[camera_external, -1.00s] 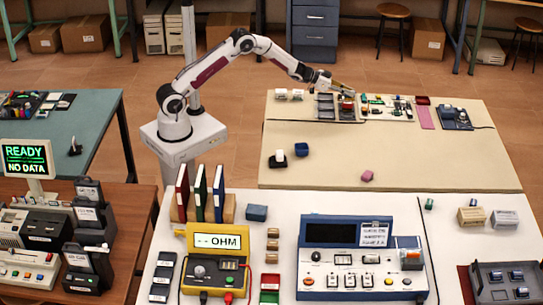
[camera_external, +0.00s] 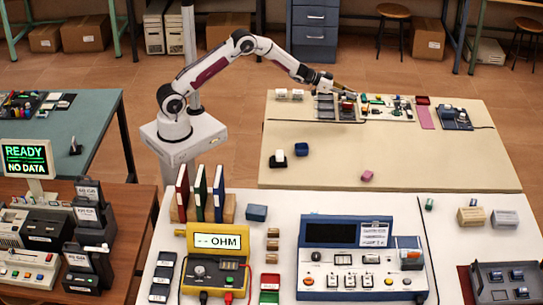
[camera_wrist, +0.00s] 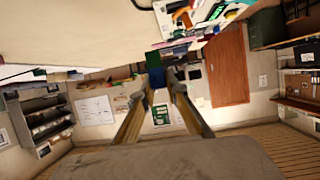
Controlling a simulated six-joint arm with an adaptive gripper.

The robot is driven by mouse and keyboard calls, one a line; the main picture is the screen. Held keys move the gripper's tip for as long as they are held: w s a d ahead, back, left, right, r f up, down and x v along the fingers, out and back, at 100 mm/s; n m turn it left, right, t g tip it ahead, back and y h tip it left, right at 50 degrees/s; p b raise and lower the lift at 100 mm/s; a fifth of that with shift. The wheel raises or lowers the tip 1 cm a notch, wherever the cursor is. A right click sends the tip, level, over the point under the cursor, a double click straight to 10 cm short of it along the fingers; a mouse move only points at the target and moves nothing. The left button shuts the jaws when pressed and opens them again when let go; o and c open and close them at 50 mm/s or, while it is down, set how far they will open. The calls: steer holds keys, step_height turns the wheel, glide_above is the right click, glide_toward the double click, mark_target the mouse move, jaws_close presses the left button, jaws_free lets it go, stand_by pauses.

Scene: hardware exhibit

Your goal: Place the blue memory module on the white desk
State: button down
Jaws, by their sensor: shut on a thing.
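My gripper (camera_external: 350,91) is over the far part of the beige table, above the rack of parts, in the external view. In the wrist view its two long fingers (camera_wrist: 162,80) close on a small dark blue piece (camera_wrist: 155,77), which looks like the blue memory module. The piece is too small to make out in the external view. The white desk (camera_external: 270,238) is in the foreground, well away from my gripper, and holds several instruments.
The beige table (camera_external: 400,160) carries a parts rack (camera_external: 325,107), a board (camera_external: 387,107), a blue block (camera_external: 301,149) and a pink block (camera_external: 367,176). On the white desk stand binders (camera_external: 200,192), a yellow meter (camera_external: 215,265) and a blue instrument (camera_external: 345,232).

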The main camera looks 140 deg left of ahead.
steer(key=w+d+r+m+t+h, duration=0.25)
steer(key=w+d+m+h, duration=0.35)
steer(key=w+d, duration=2.05)
steer(key=w+d+f+m+t+h, duration=0.1)
steer(key=d+m+h, duration=0.1)
steer(key=d, duration=0.9)
steer(key=w+d+f+m+h, duration=0.1)
steer(key=d+h, duration=0.1)
steer(key=d, duration=0.9)
steer(key=s+d+m+h, duration=0.2)
steer(key=d, duration=0.5)
steer(key=s+d+f+m+h, duration=0.1)
steer(key=s+d+m+h, duration=0.1)
steer(key=d, duration=0.6)
steer(key=shift+s+g, duration=0.3)
steer(key=shift+g, duration=0.15)
steer(key=shift+a, duration=0.1)
steer(key=shift+f, duration=3.1)
